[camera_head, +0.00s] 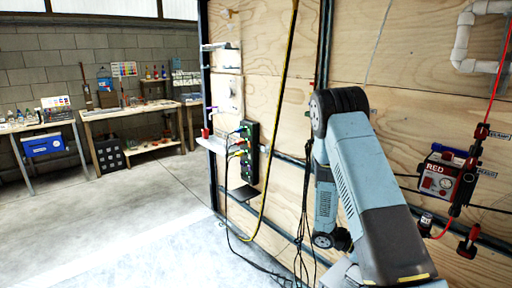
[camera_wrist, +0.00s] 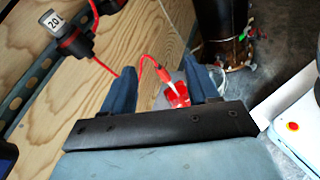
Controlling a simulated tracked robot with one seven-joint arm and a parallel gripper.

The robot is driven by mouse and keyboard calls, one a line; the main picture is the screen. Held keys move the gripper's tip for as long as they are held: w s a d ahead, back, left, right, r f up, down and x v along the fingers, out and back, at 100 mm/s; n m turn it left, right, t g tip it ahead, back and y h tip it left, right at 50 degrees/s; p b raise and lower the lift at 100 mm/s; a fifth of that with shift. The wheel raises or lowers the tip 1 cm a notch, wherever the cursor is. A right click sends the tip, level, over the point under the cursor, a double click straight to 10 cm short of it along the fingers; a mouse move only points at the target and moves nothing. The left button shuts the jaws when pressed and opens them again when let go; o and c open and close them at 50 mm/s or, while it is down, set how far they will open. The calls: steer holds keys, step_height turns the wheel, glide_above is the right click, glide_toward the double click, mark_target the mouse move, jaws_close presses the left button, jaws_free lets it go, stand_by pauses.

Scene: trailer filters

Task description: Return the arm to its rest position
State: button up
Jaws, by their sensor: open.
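My gripper (camera_wrist: 160,78) shows in the wrist view with its two dark blue fingers apart. I see nothing held between them. A red fitting with a red hose (camera_wrist: 176,94) shows in the gap, seemingly beyond the fingers; I cannot tell the distance. In the head view my blue-grey arm (camera_head: 368,170) is bent up in front of the plywood wall, right of centre. Its fingers are not visible there.
The plywood wall (camera_head: 415,60) carries a red device (camera_head: 440,182) and a red-handled valve (camera_head: 467,242) right of my arm. A black panel with cables (camera_head: 250,152) and a yellow hose (camera_head: 280,105) are left. Workbenches (camera_head: 130,112) stand far left beyond clear floor (camera_head: 120,215).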

steer(key=s+a+r+m+t+y, duration=0.3)
steer(key=s+a+r, duration=0.3)
steer(key=r, duration=0.6)
steer(key=s+a+r+m+t+y, duration=0.4)
steer(key=s+a+r+y, duration=0.2)
steer(key=r, duration=0.6)
steer(key=s+a+r+m+t+y, duration=0.3)
steer(key=s+a+r+y, duration=0.2)
steer(key=r, duration=0.7)
steer(key=s+a, duration=0.1)
steer(key=s, duration=0.1)
steer(key=shift+s+a+m+t, duration=0.2)
steer(key=shift+s+m+t, duration=0.1)
steer(key=shift+s+t, duration=0.1)
steer(key=shift+r, duration=0.1)
